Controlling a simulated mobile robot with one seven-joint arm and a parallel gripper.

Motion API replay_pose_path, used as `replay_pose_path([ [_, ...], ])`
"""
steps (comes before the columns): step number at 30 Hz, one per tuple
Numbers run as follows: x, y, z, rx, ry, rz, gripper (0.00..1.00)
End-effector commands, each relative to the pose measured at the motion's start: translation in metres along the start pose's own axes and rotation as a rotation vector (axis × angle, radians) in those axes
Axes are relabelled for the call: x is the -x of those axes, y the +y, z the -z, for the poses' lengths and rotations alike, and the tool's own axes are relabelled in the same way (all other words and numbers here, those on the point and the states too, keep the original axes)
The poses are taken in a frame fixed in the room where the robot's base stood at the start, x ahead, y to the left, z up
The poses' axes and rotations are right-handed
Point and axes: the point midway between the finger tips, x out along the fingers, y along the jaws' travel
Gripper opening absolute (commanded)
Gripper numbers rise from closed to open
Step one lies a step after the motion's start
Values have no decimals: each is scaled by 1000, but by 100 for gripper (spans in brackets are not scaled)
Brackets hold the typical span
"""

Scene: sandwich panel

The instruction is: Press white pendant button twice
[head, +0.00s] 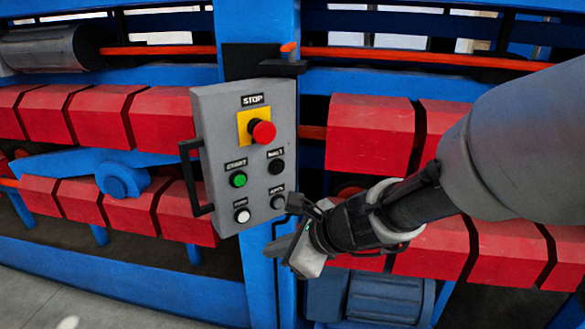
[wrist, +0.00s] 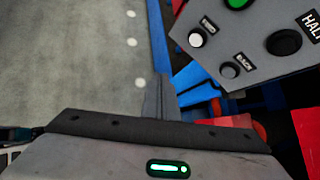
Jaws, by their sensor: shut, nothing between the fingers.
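The grey pendant box (head: 225,110) hangs in front of the blue frame in the head view. Its white button (head: 242,216) is at the lower left of the face, below the green button. In the wrist view the white button (wrist: 197,38) is at the upper right, with a small label above it, unobstructed. My gripper (head: 273,246) is shut and empty, below and to the right of the white button in the head view. In the wrist view the closed fingers (wrist: 160,98) point up the picture, left of and below the button, appearing apart from it.
A red stop button (head: 263,132) sits on a yellow plate. A black handle (head: 196,178) sticks out at the pendant's left. Red blocks (head: 375,135) line the machine behind.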

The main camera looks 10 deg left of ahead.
Motion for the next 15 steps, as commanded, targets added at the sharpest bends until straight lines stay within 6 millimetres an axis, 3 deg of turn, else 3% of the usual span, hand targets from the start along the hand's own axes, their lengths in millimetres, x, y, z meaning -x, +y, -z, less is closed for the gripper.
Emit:
replay_pose_path([
  [5,-5,-4,-4,2,0,-1,0],
  [15,-37,-27,-28,3,1,-3,0],
])
